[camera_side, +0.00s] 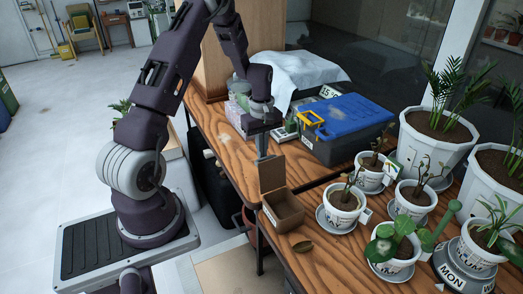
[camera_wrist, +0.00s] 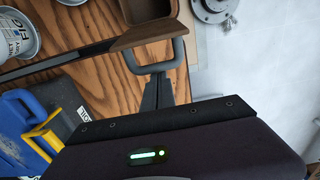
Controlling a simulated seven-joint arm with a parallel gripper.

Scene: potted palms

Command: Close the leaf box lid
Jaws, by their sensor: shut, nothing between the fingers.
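The leaf box (camera_side: 284,212) is a small brown open-topped box near the table's front edge in the side view. Its lid (camera_side: 271,173) stands up along the back side, so the box is open. My gripper (camera_side: 263,153) points down just behind the lid's upper edge, with its fingers shut and empty. In the wrist view the box (camera_wrist: 147,10) shows at the top, with the lid (camera_wrist: 135,36) edge-on beside the grey fingers (camera_wrist: 160,66). I cannot tell whether the fingers touch the lid.
Several white pots on saucers, such as this one (camera_side: 341,210), stand right of the box on the wooden table (camera_side: 310,262). A dark toolbox with a blue lid (camera_side: 345,117) stands behind. The table's left edge is close to the box.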

